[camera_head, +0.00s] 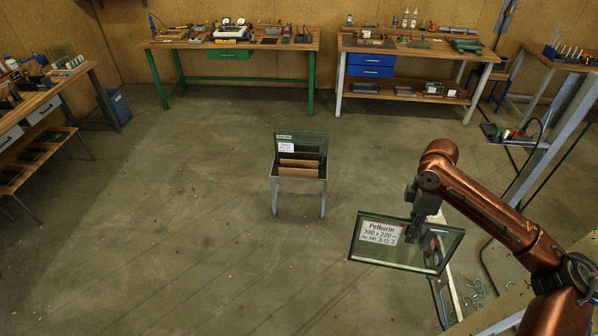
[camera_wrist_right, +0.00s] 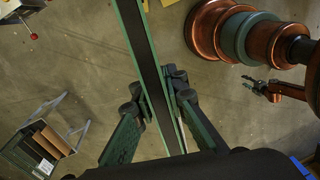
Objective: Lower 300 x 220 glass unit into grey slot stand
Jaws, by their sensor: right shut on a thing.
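The glass unit (camera_head: 405,259) has dark green edges and a white label reading 300 x 220. It hangs tilted in the air at the lower right of the head view. My right gripper (camera_head: 415,232) is shut on its upper edge. In the right wrist view, the fingers (camera_wrist_right: 158,100) pinch both sides of the unit's edge (camera_wrist_right: 146,50). The grey slot stand (camera_head: 299,178) is left of and beyond the unit, apart from it. It has brown dividers and a labelled glass pane at its back. In the right wrist view, my left gripper (camera_wrist_right: 262,90) is small, with its fingers apart.
Workbenches with tools (camera_head: 235,42) and (camera_head: 410,46) line the back wall. Another bench (camera_head: 40,105) is at the left. A sloped grey post (camera_head: 560,135) stands at the right. The floor around the stand is clear.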

